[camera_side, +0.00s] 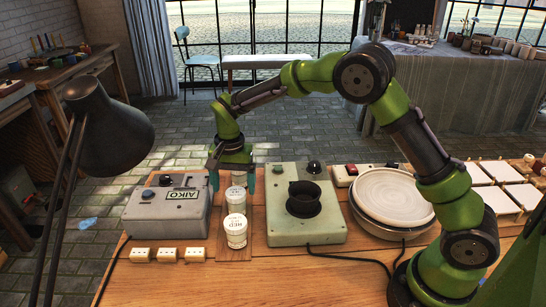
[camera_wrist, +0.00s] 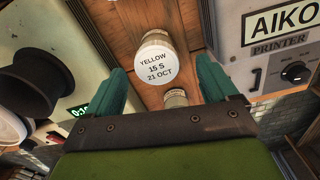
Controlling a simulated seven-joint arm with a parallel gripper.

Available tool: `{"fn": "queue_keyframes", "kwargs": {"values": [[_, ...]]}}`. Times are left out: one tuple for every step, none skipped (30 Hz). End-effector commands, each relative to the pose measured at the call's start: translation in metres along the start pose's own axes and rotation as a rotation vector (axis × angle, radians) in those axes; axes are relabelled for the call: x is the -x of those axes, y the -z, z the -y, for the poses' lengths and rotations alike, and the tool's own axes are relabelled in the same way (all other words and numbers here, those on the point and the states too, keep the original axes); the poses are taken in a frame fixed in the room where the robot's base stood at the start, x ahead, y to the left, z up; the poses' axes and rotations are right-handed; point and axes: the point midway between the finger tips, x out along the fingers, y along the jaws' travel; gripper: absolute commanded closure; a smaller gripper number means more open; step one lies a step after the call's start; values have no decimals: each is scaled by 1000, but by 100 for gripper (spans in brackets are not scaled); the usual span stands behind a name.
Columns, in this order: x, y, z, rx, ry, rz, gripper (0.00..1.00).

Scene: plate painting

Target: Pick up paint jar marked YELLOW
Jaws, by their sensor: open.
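The jar marked YELLOW (camera_wrist: 155,62) shows in the wrist view, its round white lid reading "YELLOW 15 S 21 OCT". It stands on a wooden strip (camera_wrist: 118,22), just beyond the fingertips and roughly between their lines. My gripper (camera_wrist: 160,80) is open, with two green fingers and nothing held. In the side view my gripper (camera_side: 232,178) points down over the far end of the jar row, its fingers on either side of the rearmost jar (camera_side: 238,178). I cannot read that jar's label there.
A jar marked RED (camera_side: 235,230) stands at the near end of the strip, with another jar (camera_side: 235,198) close behind it. The AIKO printer (camera_side: 168,210) is left of the row; a green box with a black cup (camera_side: 304,200) is right. A black lamp (camera_side: 105,128) stands at left.

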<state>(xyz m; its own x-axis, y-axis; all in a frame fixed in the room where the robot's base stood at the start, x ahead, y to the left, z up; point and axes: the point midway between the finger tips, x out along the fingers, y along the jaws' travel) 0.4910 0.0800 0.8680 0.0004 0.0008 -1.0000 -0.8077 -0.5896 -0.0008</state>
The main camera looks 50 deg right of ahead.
Motion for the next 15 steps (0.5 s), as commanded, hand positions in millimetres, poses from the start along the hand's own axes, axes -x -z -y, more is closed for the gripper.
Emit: {"fn": "queue_keyframes", "kwargs": {"values": [[-10,-2,-3,-1,-5,3,14],[-14,-2,-4,-1,-4,2,14],[-20,-3,-5,-1,-5,2,14],[-24,-2,-5,0,-4,1,14],[-28,-2,-4,-1,-4,1,14],[-31,-2,-4,-1,-3,1,14],[-33,-2,-4,-1,-2,1,14],[-35,-2,-4,-2,-2,1,14],[-36,-2,-4,-2,-1,1,14],[-36,-2,-4,-2,-1,1,14],[-36,-2,-4,-2,-1,0,14],[-36,-2,-4,-2,-1,0,14],[-36,-2,-4,-2,-1,0,14],[-36,-2,-4,-1,-1,0,14],[-36,-2,-4,-1,-1,0,14]]}}
